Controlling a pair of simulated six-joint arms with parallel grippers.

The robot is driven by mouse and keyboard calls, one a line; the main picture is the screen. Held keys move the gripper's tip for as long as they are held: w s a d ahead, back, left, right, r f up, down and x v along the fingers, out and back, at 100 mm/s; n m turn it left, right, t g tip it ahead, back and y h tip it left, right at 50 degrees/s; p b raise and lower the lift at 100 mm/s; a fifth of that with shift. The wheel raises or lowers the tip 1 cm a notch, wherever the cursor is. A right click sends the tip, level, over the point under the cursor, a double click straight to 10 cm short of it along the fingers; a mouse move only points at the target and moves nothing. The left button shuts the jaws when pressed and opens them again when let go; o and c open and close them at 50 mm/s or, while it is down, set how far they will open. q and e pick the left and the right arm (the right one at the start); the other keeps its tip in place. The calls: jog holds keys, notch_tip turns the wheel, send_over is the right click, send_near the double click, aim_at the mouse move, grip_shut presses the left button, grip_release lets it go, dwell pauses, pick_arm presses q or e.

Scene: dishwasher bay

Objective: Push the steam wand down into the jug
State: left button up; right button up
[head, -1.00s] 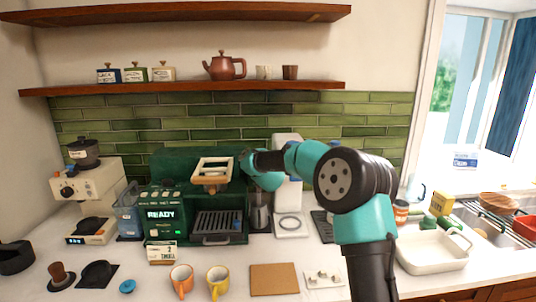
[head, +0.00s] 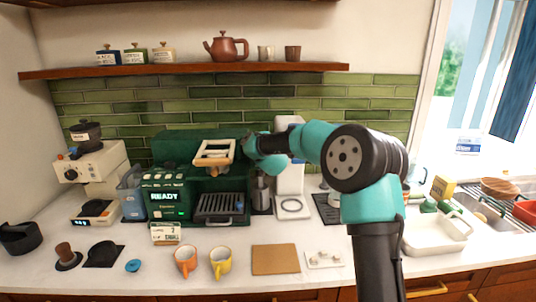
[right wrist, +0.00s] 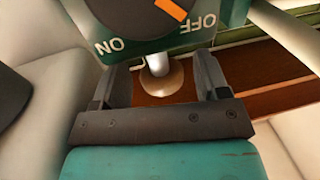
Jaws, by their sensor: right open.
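My right gripper (head: 250,145) is at the machine's upper right side, above the jug. In the right wrist view my right gripper (right wrist: 158,78) is open, with its fingers apart below a dial marked ON and OFF (right wrist: 150,15). A short silver rod (right wrist: 157,63) with a round tan end (right wrist: 161,82) shows between the fingers with gaps on both sides; I cannot tell if it is the steam wand. The wand is not clear in the head view. My left gripper is not in view.
A wooden shelf (head: 180,70) runs above the machine.

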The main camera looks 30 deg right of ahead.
jog(key=v, duration=1.6)
